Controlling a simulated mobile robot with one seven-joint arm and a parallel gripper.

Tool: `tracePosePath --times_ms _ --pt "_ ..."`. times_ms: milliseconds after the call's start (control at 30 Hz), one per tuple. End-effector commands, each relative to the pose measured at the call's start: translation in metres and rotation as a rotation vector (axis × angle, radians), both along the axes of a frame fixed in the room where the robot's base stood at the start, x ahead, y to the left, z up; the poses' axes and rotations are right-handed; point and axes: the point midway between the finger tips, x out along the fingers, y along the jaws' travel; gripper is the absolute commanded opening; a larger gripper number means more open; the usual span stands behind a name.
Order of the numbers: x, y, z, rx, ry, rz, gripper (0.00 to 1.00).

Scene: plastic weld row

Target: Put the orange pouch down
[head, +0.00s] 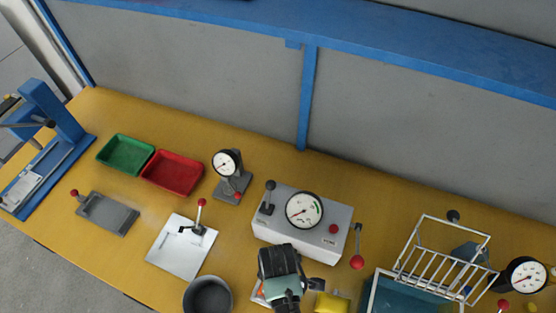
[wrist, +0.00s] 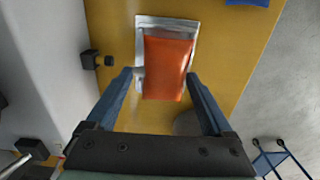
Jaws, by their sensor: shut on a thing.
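The orange pouch (wrist: 167,68) has a pale, shiny border and lies between the two blue fingers of my gripper (wrist: 158,76) in the wrist view. My gripper is shut on it. In the head view the gripper is at the bottom centre, in front of the grey gauge box, and its dark wrist (head: 280,262) hides most of the pouch. Only a small orange and pale edge (head: 259,292) shows at its left. I cannot tell whether the pouch touches the yellow bench (head: 130,255) or hangs just above it.
A dark round bowl (head: 208,296) stands left of the gripper, and a yellow item (head: 332,303) lies close on its right. The grey gauge box (head: 262,222) is behind. A blue tank with a wire basket (head: 440,262) is at right. Green (head: 125,140) and red (head: 172,155) trays are back left.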

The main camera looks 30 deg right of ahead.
Motion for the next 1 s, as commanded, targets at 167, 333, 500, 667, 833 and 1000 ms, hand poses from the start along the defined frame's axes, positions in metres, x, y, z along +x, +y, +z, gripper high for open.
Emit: tracePosePath --times_ms 167,333,500,667,833,1000 --pt "0.0 0.0 -0.022 0.0 0.0 0.001 0.33" --pt "0.001 0.0 -0.025 -0.001 -0.001 0.0 0.33" --pt "0.0 0.0 -0.026 0.0 0.0 0.0 0.33" --pt "0.0 0.0 -0.028 -0.001 -0.001 0.0 0.97" --pt "0.0 0.0 -0.028 -0.001 -0.001 0.0 1.0" --pt "0.0 0.0 -0.022 -0.001 -0.001 0.0 1.0"
